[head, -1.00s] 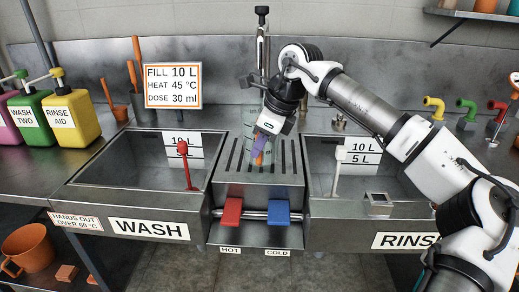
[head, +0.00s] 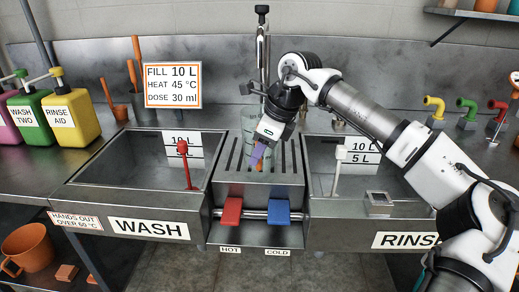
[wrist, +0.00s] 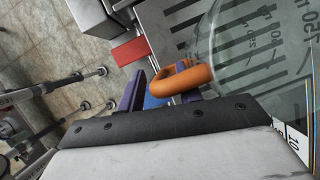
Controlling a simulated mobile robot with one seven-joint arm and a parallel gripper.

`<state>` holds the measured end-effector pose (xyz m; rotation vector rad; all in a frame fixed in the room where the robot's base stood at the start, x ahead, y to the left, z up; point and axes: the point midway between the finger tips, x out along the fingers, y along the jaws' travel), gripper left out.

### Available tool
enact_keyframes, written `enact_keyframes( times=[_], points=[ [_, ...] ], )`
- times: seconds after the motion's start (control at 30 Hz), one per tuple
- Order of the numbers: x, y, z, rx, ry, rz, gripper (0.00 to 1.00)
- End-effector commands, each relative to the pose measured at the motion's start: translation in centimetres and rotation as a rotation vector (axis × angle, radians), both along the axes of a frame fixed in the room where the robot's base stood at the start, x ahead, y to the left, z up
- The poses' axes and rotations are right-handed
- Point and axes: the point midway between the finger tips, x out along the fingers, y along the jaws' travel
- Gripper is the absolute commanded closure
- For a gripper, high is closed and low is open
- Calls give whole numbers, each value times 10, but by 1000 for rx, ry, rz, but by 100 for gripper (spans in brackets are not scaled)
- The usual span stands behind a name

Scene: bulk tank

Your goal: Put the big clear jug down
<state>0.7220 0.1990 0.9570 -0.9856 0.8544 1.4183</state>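The big clear jug (head: 248,128) is on the slotted drain rack between the two basins in the head view, partly hidden by my gripper. Its see-through wall with printed volume marks fills the right of the wrist view (wrist: 262,62). Its orange handle (wrist: 182,84) shows at my gripper's purple fingers. My gripper (head: 257,156) points down over the rack. In the wrist view my gripper (wrist: 162,82) has its fingers apart, with a gap beside the handle. The jug's base is hard to see against the slots.
The slotted rack (head: 283,170) has red (head: 231,211) and blue (head: 279,211) levers at its front. The wash basin (head: 120,180) is left and the rinse basin (head: 400,185) right. A tall spout (head: 262,50) rises behind.

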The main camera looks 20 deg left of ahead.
Motion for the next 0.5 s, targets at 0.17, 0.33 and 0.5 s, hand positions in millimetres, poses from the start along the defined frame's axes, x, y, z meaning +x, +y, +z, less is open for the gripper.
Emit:
enact_keyframes(
  times=[0.17,0.33,0.5],
  points=[
    [1,-8,22,0,-2,-3,65],
    [1,-23,58,1,-4,-4,65],
    [0,-36,89,1,-2,-2,65]
  ],
)
